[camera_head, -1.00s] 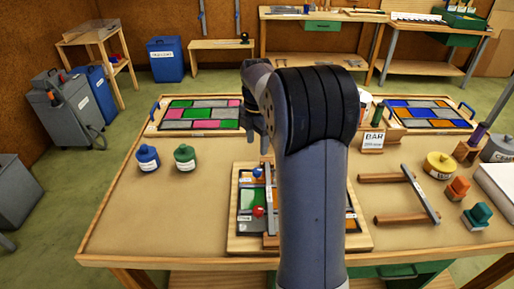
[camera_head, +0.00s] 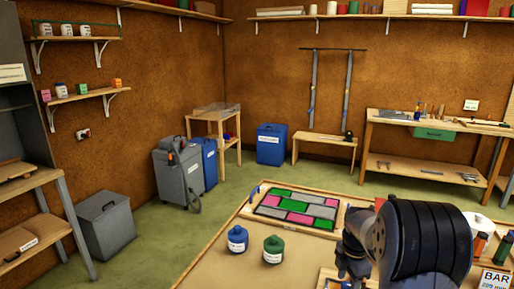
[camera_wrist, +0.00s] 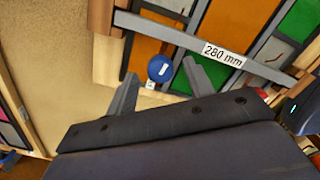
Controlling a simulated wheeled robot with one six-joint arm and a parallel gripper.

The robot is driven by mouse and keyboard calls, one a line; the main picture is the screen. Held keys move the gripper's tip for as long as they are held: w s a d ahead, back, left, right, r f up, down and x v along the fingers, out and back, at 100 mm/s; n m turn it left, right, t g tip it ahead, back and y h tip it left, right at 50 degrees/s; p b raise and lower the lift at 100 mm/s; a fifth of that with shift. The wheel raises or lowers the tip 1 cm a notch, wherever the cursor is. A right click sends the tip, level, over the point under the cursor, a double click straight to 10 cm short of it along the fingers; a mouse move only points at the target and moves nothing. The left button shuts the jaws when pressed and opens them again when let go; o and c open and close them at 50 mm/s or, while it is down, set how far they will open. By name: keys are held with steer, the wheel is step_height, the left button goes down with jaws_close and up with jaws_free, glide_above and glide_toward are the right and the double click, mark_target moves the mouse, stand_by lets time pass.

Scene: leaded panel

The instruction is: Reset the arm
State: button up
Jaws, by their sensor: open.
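My gripper (camera_wrist: 160,92) is open in the wrist view, its two grey fingers apart with nothing held between them. Just past the fingertips is a small blue knob (camera_wrist: 160,68). A grey bar marked 280 mm (camera_wrist: 185,38) crosses a leaded panel with orange and green panes (camera_wrist: 235,28) in a wooden frame. How high the gripper is above the panel I cannot tell. In the head view my arm (camera_head: 425,240) stands at the lower right, and only part of the gripper end (camera_head: 350,255) shows.
On the table (camera_head: 212,268) are a blue pot (camera_head: 237,240), a green pot (camera_head: 273,250) and a tray with a pink and green panel (camera_head: 297,209). A BAR sign (camera_head: 495,280) stands at the right edge. Grey and blue bins are behind, on open floor.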

steer(key=shift+f, duration=0.5)
steer(key=shift+r, duration=0.1)
